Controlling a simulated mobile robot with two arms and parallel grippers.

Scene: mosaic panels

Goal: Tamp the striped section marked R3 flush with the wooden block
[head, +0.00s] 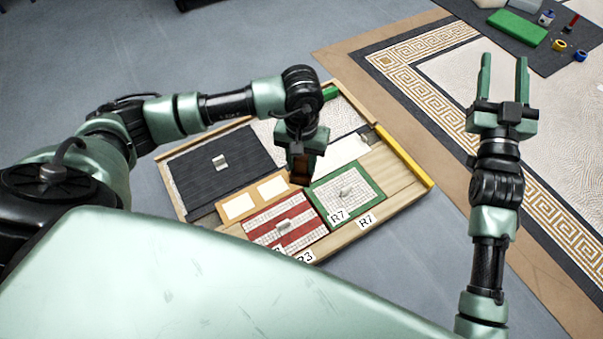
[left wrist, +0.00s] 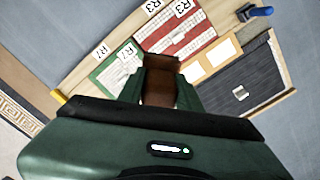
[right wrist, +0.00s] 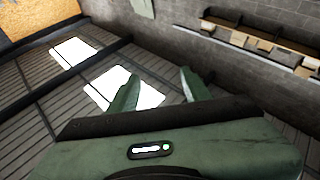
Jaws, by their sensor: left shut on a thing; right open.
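The red-and-white striped section (head: 270,233) lies at the near edge of the wooden tray (head: 318,250), with a small grey handle on top and an R3 label (head: 305,257) at its edge. It also shows in the left wrist view (left wrist: 190,32). I cannot tell whether it sits flush. My left gripper (head: 300,160) is shut on the brown wooden block (left wrist: 159,88), which also shows in the head view (head: 299,172). The block is above the tray, beyond the striped section in the head view. My right gripper (head: 504,62) is open and empty, right of the tray.
A green-bordered panel marked R7 (head: 320,197) lies right of the striped section. A dark ribbed panel (head: 205,178) lies behind to the left. A yellow bar (head: 405,158) lines the tray's right side. A dark mat (head: 560,62) holds a green block (head: 515,27) and small tools.

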